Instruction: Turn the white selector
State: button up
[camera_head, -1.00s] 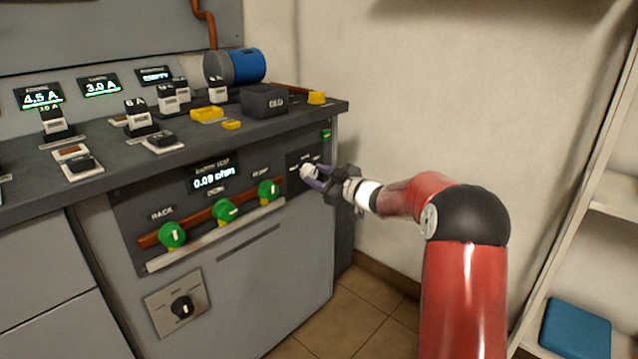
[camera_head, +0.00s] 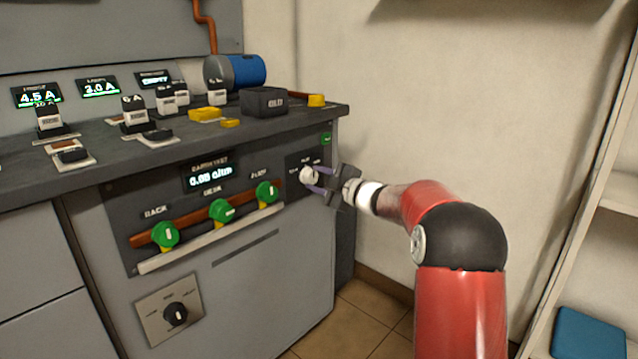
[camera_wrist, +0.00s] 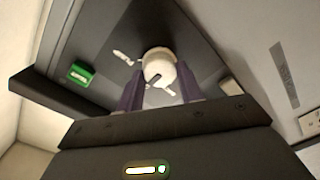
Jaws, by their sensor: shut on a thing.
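The white selector (camera_head: 307,175) is a round knob on a dark panel at the right end of the grey cabinet front. In the wrist view the selector (camera_wrist: 158,54) sits between the tips of my two purple-grey fingers, with a dark mark and a light pointer on its face. My gripper (camera_head: 315,180) reaches it from the right and is shut on it, one finger on each side. The gripper also shows in the wrist view (camera_wrist: 160,88). The labels above the selector are too small to read.
Three green knobs (camera_head: 222,211) sit left of the selector along a brown bar and pale rail. A black dial (camera_head: 176,313) is lower down. The worktop (camera_head: 300,115) overhangs above, with yellow and black parts on it. A shelf (camera_head: 610,215) stands at the right.

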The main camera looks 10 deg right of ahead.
dwell(0.4)
jog(key=o, duration=1)
jog(key=v, duration=0.7)
jog(key=shift+s+d, duration=0.2)
jog(key=shift+s, duration=0.1)
